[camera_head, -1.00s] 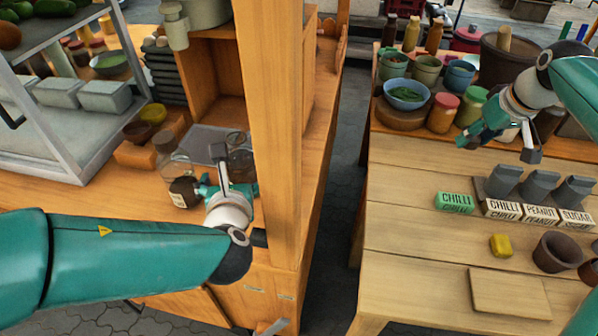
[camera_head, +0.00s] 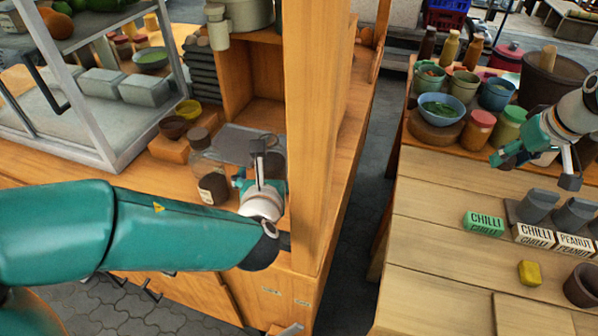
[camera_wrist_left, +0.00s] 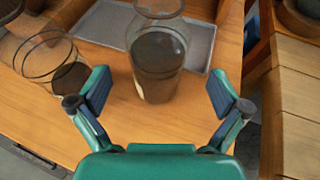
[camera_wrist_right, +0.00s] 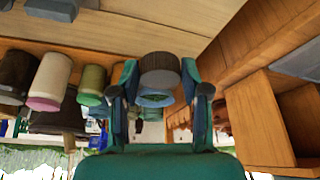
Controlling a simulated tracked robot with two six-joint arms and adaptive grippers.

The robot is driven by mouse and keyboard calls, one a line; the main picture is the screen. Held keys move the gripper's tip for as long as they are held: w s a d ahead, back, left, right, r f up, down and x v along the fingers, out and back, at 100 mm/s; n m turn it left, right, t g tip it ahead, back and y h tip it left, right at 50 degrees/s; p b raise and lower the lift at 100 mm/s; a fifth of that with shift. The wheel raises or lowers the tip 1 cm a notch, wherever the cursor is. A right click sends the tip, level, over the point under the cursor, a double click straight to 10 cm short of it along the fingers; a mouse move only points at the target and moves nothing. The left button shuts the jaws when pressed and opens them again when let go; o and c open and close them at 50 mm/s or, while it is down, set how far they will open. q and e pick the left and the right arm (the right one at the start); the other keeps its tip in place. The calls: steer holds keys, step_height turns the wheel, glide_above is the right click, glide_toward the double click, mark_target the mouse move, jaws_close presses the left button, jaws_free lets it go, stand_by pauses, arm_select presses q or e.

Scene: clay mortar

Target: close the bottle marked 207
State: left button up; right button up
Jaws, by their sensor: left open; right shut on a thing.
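A glass bottle with dark contents (camera_wrist_left: 158,62) stands upright between the spread fingers of my left gripper (camera_wrist_left: 158,98). Its top looks open, and no finger visibly touches it. In the head view my left gripper (camera_head: 259,178) partly covers this bottle. A second glass bottle with dark contents (camera_head: 211,178) and a label stands to its left; it also shows in the left wrist view (camera_wrist_left: 50,62). I cannot read a 207 mark on either. My right gripper (camera_wrist_right: 159,92) is shut on a dark ribbed lid (camera_wrist_right: 159,68), held in the air above the right table.
A grey tray (camera_head: 232,142) lies behind the bottles. A wooden post (camera_head: 313,130) stands just right of my left gripper. The right table holds a green chilli block (camera_head: 484,223), a yellow block (camera_head: 529,273) and jars. A gap separates the two tables.

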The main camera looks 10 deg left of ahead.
arm_select(q)
steer(key=shift+p+x, duration=0.35)
steer(key=shift+x, duration=2.3)
arm_select(e)
steer(key=shift+r, duration=0.3)
arm_select(q)
steer(key=shift+a, duration=0.15)
steer(key=shift+s, duration=0.1)
steer(key=c, duration=1.6)
steer(key=shift+o, duration=0.2)
steer(key=shift+r, duration=0.15)
